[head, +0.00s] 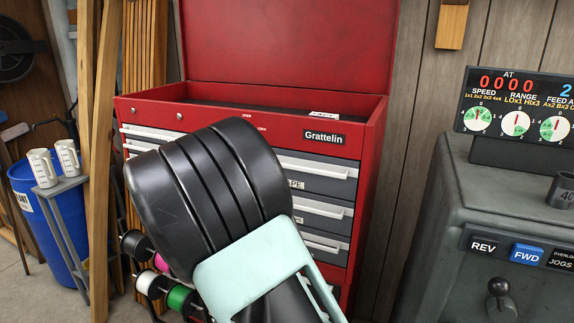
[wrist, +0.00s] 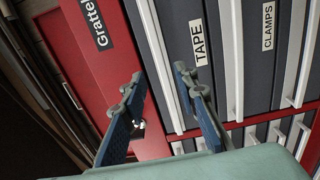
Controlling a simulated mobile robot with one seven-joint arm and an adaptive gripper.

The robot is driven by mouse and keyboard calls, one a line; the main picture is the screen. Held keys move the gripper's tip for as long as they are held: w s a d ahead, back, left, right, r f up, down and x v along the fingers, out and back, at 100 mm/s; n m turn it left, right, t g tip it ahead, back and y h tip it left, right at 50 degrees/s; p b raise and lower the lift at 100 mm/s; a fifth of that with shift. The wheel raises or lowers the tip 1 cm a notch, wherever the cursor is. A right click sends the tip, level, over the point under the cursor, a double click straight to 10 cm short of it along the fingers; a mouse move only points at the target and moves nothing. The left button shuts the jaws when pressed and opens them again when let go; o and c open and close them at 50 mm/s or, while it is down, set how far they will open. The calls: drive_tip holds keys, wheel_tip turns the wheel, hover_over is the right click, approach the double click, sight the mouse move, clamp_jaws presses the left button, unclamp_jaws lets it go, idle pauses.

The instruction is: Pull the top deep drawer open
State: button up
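The red tool chest (head: 375,130) has grey drawer fronts with white bar handles. The upper drawer labelled TAPE (head: 335,187) looks shut, and its label (wrist: 198,42) shows in the wrist view. Its white handle (wrist: 164,75) runs lengthwise between my fingertips in that view. My gripper (wrist: 163,97) is open, with one blue-padded finger on each side of the handle's line. I cannot tell whether either finger touches the handle. In the head view my fingers are hidden behind my black and mint arm parts.
Below it is the CLAMPS drawer (wrist: 268,30). The chest lid (head: 290,45) stands up. Upright timber (head: 100,150), a blue bin (head: 45,220) and a small stand with white mugs (head: 68,157) are at left. A grey machine (head: 470,210) stands at right.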

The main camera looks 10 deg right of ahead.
sight(287, 164)
drive_tip(key=p+x, duration=0.2)
drive_tip(key=x, duration=0.7)
drive_tip(key=shift+w+d, duration=0.15)
drive_tip(key=shift+w, duration=0.05)
drive_tip(key=shift+c, duration=0.3)
clamp_jaws()
